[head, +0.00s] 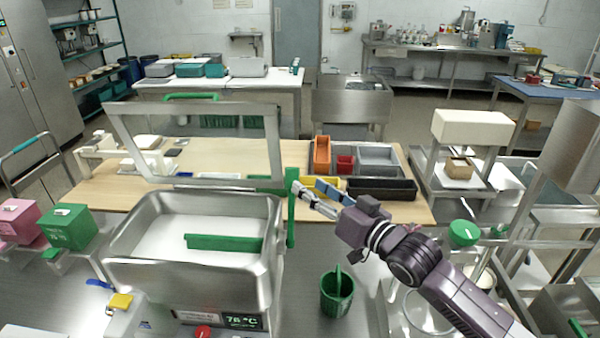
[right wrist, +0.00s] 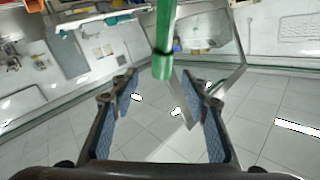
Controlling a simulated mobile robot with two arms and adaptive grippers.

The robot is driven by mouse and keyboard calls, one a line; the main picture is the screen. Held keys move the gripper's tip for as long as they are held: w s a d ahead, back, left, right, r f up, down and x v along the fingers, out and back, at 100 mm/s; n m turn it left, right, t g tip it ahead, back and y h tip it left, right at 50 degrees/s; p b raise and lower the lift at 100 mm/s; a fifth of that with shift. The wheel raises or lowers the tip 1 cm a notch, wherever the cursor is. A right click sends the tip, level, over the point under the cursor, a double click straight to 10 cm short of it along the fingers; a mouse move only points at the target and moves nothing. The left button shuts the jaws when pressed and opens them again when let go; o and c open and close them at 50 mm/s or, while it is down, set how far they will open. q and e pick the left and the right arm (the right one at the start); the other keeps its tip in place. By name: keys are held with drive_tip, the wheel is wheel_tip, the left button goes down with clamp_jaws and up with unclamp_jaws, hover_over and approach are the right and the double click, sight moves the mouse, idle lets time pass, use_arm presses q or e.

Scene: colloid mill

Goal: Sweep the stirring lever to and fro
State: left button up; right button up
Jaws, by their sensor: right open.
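The stirring lever (head: 291,208) is a green upright bar at the right side of a steel basin (head: 272,232). A green paddle (head: 225,243) lies across the inside of the basin. My right gripper (head: 309,188) is open, just to the right of the lever's upper part. In the right wrist view, the lever (right wrist: 163,45) comes down from the top, its thicker green end near the gap between the open blue-padded fingers (right wrist: 160,88). I see no finger closed on it. My left gripper is not in view.
A clear framed lid (head: 200,178) stands raised behind the basin. A green cup (head: 337,293) stands on the steel table right of the basin, below my right arm. Pink (head: 20,222) and green boxes (head: 69,227) are at left. Bins (head: 380,188) sit behind the gripper.

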sight(296, 178)
drive_tip(key=shift+w+a+r+p, duration=0.25)
drive_tip(key=shift+w+a+p, duration=0.3)
drive_tip(key=shift+w+a, duration=0.35)
drive_tip(key=p+x, duration=0.1)
drive_tip(key=x, duration=0.2)
drive_tip(key=shift+w+a+f, duration=0.1)
drive_tip(key=shift+a, duration=0.15)
drive_tip(key=shift+p+x, duration=0.3)
drive_tip(key=shift+x, duration=0.6)
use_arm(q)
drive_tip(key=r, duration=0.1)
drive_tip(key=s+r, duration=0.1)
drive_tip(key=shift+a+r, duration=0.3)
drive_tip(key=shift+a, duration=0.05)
use_arm(e)
drive_tip(key=shift+f, duration=0.1)
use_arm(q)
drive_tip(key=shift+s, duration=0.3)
use_arm(e)
clamp_jaws()
